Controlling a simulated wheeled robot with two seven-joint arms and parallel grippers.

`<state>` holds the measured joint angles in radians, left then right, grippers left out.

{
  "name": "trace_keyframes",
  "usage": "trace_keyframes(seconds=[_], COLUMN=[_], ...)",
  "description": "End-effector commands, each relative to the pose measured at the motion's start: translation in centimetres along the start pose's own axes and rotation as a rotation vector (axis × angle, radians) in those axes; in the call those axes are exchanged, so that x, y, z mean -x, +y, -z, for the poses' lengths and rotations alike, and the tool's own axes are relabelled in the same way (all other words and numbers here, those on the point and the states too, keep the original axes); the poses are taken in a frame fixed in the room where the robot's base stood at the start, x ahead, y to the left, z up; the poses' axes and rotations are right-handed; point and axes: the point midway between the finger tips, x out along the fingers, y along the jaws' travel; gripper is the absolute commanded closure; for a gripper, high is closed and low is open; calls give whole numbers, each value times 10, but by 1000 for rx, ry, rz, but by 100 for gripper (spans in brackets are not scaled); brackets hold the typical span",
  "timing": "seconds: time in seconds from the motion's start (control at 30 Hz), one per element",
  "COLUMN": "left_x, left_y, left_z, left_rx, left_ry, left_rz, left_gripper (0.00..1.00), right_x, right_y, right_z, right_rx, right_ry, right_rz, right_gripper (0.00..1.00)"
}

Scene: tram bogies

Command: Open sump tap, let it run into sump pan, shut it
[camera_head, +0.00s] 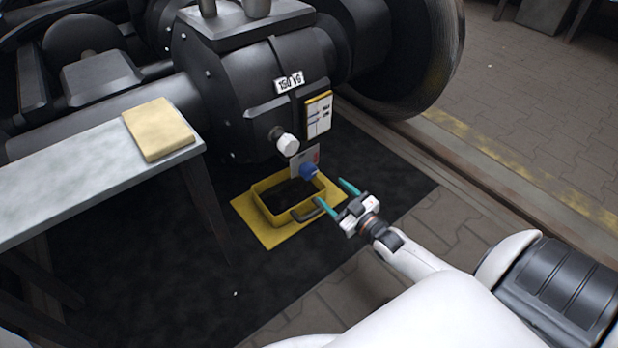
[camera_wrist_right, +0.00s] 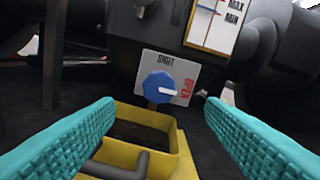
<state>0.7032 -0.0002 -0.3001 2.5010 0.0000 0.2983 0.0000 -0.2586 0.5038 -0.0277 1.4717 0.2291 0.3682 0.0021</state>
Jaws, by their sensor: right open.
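The sump tap is a blue round knob (camera_head: 309,171) on a small plate under the black gear case. In the right wrist view the knob (camera_wrist_right: 158,87) has a white pointer turned to the right, toward the red word OPEN; SHUT is printed above. The yellow sump pan (camera_head: 257,199) stands below the tap, with a dark inside and a grey handle; it also shows in the wrist view (camera_wrist_right: 172,160). I cannot make out a stream. My right gripper (camera_head: 331,190) is open and empty, facing the knob, apart from it. My left gripper is not in view.
The pan stands on a yellow sheet (camera_head: 244,212) on a dark mat (camera_head: 150,245). A MAX/MIN gauge (camera_head: 318,115) and a white hex plug (camera_head: 288,144) sit above the tap. A grey bench (camera_head: 70,190) with a tan pad (camera_head: 158,128) is at left. A large wheel (camera_head: 425,50) stands behind.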

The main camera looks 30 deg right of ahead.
Motion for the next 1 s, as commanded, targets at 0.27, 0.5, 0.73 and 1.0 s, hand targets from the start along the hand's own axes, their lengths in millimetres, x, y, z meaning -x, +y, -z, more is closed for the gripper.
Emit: trace_keyframes(seconds=[0.27,0.5,0.73,1.0], left_x=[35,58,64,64], left_y=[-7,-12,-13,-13], left_z=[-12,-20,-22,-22], left_rx=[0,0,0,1], left_ry=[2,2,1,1], left_rz=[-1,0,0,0], left_gripper=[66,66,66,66], right_x=[-54,-95,-110,-111], right_y=[2,2,2,1], right_z=[3,2,-2,-2], right_rx=[0,1,-1,-1], right_ry=[-9,-6,-5,-4], right_rz=[0,-1,-1,-1], right_gripper=[36,36,36,36])
